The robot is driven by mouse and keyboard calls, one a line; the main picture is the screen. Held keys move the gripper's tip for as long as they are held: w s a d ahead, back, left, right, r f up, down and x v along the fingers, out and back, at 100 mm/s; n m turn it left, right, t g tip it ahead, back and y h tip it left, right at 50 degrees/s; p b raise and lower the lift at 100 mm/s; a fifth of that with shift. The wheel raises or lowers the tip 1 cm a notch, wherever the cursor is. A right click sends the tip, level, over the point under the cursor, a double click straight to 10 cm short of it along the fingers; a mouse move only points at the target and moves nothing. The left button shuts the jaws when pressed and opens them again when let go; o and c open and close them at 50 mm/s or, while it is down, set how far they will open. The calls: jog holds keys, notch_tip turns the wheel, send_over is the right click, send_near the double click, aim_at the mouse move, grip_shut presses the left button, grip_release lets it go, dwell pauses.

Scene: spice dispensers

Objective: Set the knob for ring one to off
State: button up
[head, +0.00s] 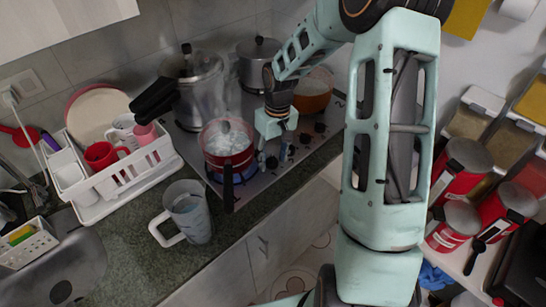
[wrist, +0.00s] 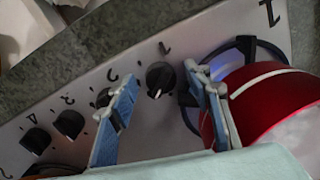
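The ring-one knob (wrist: 160,79) is a black round dial with a pale pointer line, beside a printed mark that looks like a 1. It shows between the two blue fingertips of my gripper (wrist: 163,82), which is open and empty. Whether the fingers touch it cannot be told; gaps show on both sides. In the head view my gripper (head: 266,158) hangs over the front edge of the hob (head: 245,190), right of the red pot. The red pot (wrist: 262,100) sits on the ring marked 1, with blue flame beneath.
More knobs (wrist: 68,124) run leftward in the wrist view; one is partly behind my left finger. In the head view, the red pot's (head: 228,148) dark handle juts forward. Other pots (head: 200,90) stand behind. A pitcher (head: 188,211) stands on the counter.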

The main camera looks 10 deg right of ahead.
jog(key=c, duration=1.1)
jog(key=n, duration=0.5)
jog(key=shift+w, duration=0.1)
jog(key=shift+w+n+g+p, duration=0.1)
jog(key=shift+n+g+p, duration=0.35)
jog(key=shift+n, duration=1.95)
jog(key=shift+h, duration=0.3)
jog(key=o, duration=1.2)
jog(key=shift+c, duration=0.2)
